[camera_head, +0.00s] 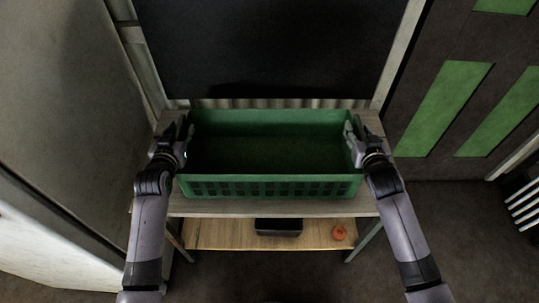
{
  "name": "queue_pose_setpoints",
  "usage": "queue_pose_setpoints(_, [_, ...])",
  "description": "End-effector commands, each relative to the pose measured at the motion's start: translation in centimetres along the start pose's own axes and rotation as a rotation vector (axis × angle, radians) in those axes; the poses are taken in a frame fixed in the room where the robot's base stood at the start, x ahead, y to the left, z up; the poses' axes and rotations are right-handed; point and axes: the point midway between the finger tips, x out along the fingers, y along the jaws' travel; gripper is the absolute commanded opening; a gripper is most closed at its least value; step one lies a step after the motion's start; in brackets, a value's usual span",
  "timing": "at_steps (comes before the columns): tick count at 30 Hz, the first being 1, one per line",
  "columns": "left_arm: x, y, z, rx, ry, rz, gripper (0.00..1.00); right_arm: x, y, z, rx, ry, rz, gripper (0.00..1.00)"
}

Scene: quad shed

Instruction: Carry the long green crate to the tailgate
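The long green crate (270,188) stands level on the upper board of a small table, its long side facing me. It looks empty, with a slotted front wall. My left gripper (184,142) is at the crate's left end wall, and my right gripper (352,141) is at its right end wall. Both are at rim height and look close to or touching the walls. Whether the fingers are closed on the walls is too small to tell. I cannot make out a tailgate in this view.
The table's upper board (275,207) shows a narrow bare strip in front of the crate. A dark box (279,227) and a small orange-red object (339,233) are on the lower shelf (220,234). A dark panel (265,50) rises behind.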

Motion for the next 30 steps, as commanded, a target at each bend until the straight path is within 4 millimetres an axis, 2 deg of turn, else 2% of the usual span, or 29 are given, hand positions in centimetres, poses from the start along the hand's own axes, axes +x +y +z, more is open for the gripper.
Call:
queue_pose_setpoints(2, [-0.02, 0.00, 0.01, 0.000, 0.000, 0.000, 0.38, -0.02, -0.01, 0.00, 0.000, 0.000, 0.000, 0.38])
queue_pose_setpoints(19, [-0.05, 0.00, 0.03, 0.000, -0.001, 0.000, 0.01, -0.04, 0.00, 0.01, 0.000, 0.000, 0.000, 0.01])
queue_pose_setpoints(30, [-0.05, 0.03, 0.04, 0.000, -0.001, 0.001, 0.00, -0.03, 0.02, 0.02, 0.000, -0.001, 0.001, 0.00])
